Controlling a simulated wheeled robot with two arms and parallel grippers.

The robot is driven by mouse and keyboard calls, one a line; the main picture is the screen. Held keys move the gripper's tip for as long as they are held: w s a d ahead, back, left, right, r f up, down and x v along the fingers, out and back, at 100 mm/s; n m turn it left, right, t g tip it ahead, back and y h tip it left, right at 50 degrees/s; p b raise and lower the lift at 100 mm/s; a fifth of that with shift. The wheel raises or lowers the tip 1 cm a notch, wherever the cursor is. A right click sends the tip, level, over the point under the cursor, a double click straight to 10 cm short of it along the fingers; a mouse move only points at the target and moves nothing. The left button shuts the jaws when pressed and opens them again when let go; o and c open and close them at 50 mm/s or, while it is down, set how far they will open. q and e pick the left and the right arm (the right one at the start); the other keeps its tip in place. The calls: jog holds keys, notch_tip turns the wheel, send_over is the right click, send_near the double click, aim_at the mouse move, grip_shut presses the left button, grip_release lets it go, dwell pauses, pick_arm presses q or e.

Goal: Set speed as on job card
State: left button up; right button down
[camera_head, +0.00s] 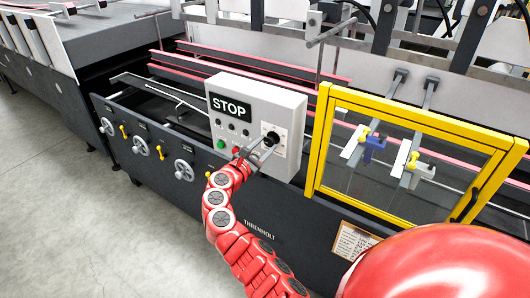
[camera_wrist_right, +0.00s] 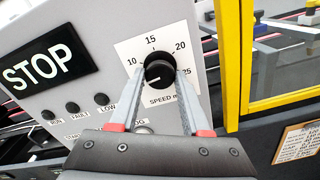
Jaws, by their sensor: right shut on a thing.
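The black speed knob (camera_head: 271,138) sits on the right of the grey control panel (camera_head: 288,103). My right gripper (camera_head: 263,148) is shut on the knob, with one finger on each side. In the right wrist view the knob (camera_wrist_right: 158,70) has a white dial plate (camera_wrist_right: 128,50) marked 10, 15, 20 and 25 with the label SPEED. A white mark on the knob seems to point to the lower left, below the 10. The job card (camera_head: 352,242) hangs below the yellow-framed guard; its writing is too small to read. My left gripper is not in view.
The panel has a black STOP display (camera_head: 230,107), a green button (camera_head: 221,144) and a red button (camera_head: 236,151) close to my gripper. A yellow-framed clear guard (camera_head: 318,140) stands to the right. Handwheels (camera_head: 184,170) line the machine's front. The floor (camera_head: 60,200) at left is clear.

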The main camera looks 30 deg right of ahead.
jog(key=m+b, duration=0.3)
jog(key=b, duration=0.1)
jog(key=m+b, duration=0.4)
jog(key=b, duration=0.1)
jog(key=m+b, duration=0.4)
jog(key=shift+f, duration=0.4)
jog(key=m+b, duration=1.1)
jog(key=b, duration=0.1)
jog(key=shift+b, duration=0.3)
jog(key=m+b, duration=0.3)
jog(key=m, duration=0.1)
jog(key=shift+r+b, duration=0.1)
jog(key=shift+b, duration=0.2)
jog(key=m+b, duration=0.2)
jog(key=m, duration=0.1)
jog(key=shift+r+m+b, duration=0.15)
jog(key=shift+m+b, duration=0.25)
jog(key=shift+m, duration=0.6)
jog(key=shift+r, duration=0.1)
jog(key=shift+c, duration=1.8)
grip_release()
